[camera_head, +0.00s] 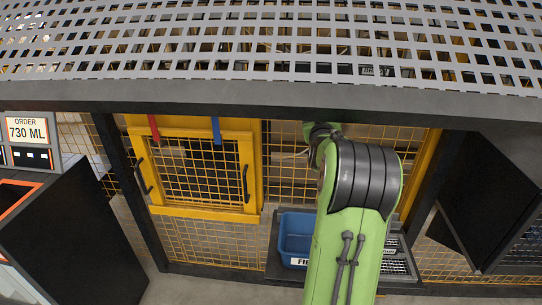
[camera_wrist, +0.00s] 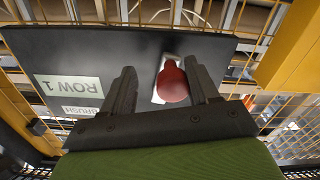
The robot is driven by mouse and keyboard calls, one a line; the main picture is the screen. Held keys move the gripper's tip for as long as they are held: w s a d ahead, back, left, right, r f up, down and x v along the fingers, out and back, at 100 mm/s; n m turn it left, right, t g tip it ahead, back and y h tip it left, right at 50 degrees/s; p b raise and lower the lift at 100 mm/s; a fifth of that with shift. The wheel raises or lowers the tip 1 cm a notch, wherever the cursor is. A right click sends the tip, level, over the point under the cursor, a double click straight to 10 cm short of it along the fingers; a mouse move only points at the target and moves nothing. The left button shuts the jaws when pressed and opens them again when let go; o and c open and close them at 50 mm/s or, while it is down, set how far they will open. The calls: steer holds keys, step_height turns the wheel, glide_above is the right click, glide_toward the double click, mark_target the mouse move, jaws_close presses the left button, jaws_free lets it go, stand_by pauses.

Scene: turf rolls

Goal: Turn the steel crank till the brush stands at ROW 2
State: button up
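In the wrist view a dark panel (camera_wrist: 130,48) bears a pale label reading ROW 1 (camera_wrist: 68,88) and a smaller label reading BRUSH (camera_wrist: 82,111). A rounded red knob (camera_wrist: 172,82) stands in front of a pale plate on this panel, close to the right finger. I cannot tell whether the knob belongs to the steel crank; no crank arm shows clearly. My gripper (camera_wrist: 159,67) is open, its two dark fingers apart, with the knob between them nearer the right one. Contact cannot be told. In the head view my green arm hides the gripper. The brush is not visible.
In the head view a yellow mesh door (camera_head: 197,172) with dark handles stands left of my arm. A blue bin (camera_head: 295,236) sits low beside the arm. A grey perforated sheet (camera_head: 270,45) spans the top. A dark cabinet (camera_head: 75,235) with an ORDER 730 ML sign (camera_head: 27,129) is far left.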

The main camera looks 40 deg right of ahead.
steer(key=v, duration=1.7)
steer(key=w+a+n+y+p, duration=0.2)
steer(key=a+y, duration=0.2)
steer(key=a, duration=0.4)
steer(key=w+a+r+n+y+p, duration=0.1)
steer(key=a+y, duration=0.3)
steer(key=a, duration=0.5)
steer(key=shift+w+a+n+p, duration=0.25)
steer(key=shift+w+n+p, duration=0.15)
steer(key=shift+w+p, duration=0.15)
steer(key=shift+r, duration=0.1)
